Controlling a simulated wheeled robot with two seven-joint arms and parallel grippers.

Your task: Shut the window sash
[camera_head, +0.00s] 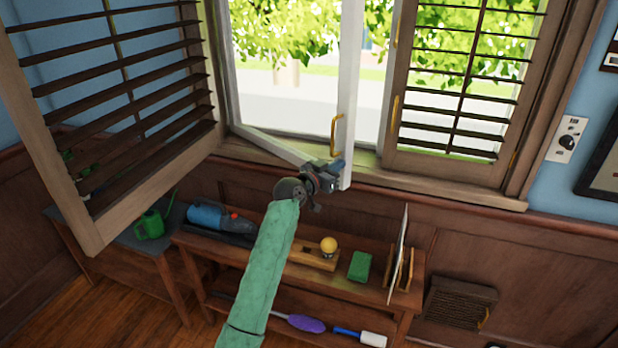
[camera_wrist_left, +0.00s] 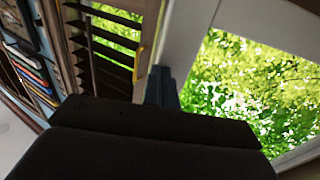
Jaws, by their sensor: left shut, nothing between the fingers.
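The white window sash (camera_head: 349,85) stands swung inward, hinged at its left, with its free stile out over the sill. A brass handle (camera_head: 335,135) is on that stile. My left gripper (camera_head: 338,165) is shut and empty at the lower end of the free stile, just below the handle. I cannot tell whether the fingers touch the stile. In the left wrist view the closed fingers (camera_wrist_left: 162,87) point at the white sash frame (camera_wrist_left: 190,42), with leaves showing through the glass. My right gripper is not in view.
A louvred shutter (camera_head: 150,130) stands open at the left; another shutter (camera_head: 455,80) covers the right of the window. A green watering can (camera_head: 150,226) stands left.

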